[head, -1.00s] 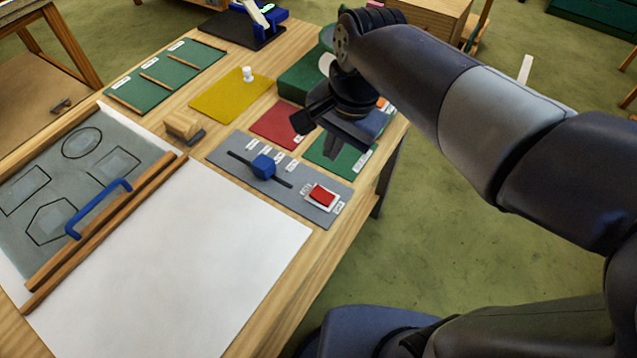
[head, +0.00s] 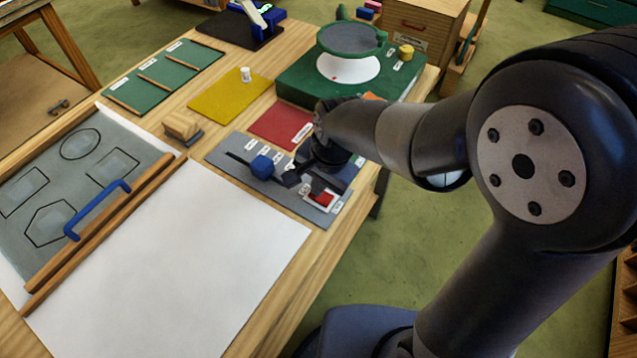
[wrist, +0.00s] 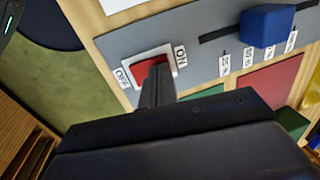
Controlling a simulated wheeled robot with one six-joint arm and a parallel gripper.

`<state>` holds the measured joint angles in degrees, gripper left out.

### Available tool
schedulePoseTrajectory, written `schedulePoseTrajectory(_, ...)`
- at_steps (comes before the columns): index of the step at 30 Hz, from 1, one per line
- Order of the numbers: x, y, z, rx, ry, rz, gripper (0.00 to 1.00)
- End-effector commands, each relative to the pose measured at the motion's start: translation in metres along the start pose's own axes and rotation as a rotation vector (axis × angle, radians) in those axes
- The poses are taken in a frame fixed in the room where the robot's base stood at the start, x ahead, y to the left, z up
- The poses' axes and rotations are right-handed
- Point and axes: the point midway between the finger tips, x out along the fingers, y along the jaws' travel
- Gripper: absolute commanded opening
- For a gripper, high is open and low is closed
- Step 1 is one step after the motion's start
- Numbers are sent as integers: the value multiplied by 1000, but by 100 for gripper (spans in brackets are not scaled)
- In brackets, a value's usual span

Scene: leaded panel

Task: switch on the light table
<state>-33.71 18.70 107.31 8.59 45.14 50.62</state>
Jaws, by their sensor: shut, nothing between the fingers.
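The light table's red rocker switch (head: 322,198) sits on the grey control panel (head: 228,156), at its right end. In the wrist view the switch (wrist: 150,64) lies between an OFF label and an ON label. My gripper (head: 318,185) is shut and empty, its tip over the switch. In the wrist view the shut fingers (wrist: 157,80) overlap the red face nearer the ON side; I cannot tell whether they touch it. The blue slider knob (head: 261,167) is left of the switch on the same panel. The white light table surface (head: 190,250) looks unlit.
A grey pattern panel with a blue handle (head: 97,209) lies at the left. A wooden block (head: 181,126), a yellow mat (head: 228,97) and a red mat (head: 280,125) lie behind the control panel. A green stand with a round dish (head: 350,68) is at the back right.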

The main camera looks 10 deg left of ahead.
Motion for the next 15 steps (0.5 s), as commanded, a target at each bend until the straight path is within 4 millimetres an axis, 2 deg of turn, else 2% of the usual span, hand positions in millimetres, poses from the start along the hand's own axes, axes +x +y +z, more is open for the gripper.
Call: schedulePoseTrajectory(15, 2, -3, 0, -3, -3, 42, 0)
